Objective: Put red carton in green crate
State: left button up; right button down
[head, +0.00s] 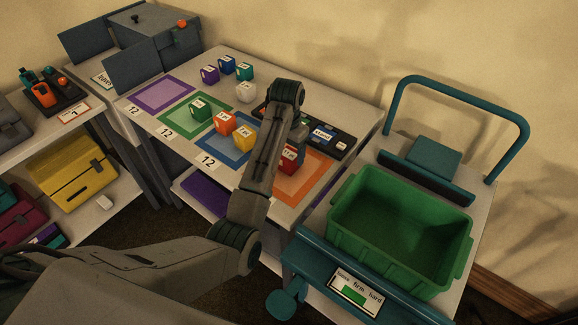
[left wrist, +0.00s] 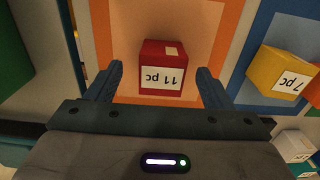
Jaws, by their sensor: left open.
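The red carton (head: 288,162) sits on the orange-bordered square of the table, partly hidden behind my arm in the head view. In the left wrist view the red carton (left wrist: 162,65) shows a white "11 pc" label. My left gripper (left wrist: 158,78) is open, with one finger on each side of the carton's near part and visible gaps to it. In the head view its fingers are mostly hidden by my arm. The green crate (head: 380,262) looks empty and stands on a teal-handled cart at the right. My right gripper is not in view.
A yellow carton (head: 244,140) and an orange one (head: 225,123) stand close by. Green, purple, blue, teal and white cartons are farther back. A dark tray (head: 333,138) lies behind the red carton. The cart's teal handle (head: 462,87) rises behind the crate.

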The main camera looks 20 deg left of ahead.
aim_at(287, 156)
pick_arm(q)
jog(key=shift+f+b, duration=0.35)
jog(key=shift+f, duration=0.05)
jog(key=shift+w+f+b, duration=0.1)
jog(key=shift+f+b, duration=0.35)
jog(key=shift+b, duration=0.05)
jog(key=f, duration=0.1)
jog(key=f+p, duration=0.1)
jog(key=f, duration=0.1)
jog(key=shift+w, duration=0.2)
jog(key=shift+a+f, duration=0.1)
jog(key=shift+f, duration=0.05)
jog(key=c, duration=1.2)
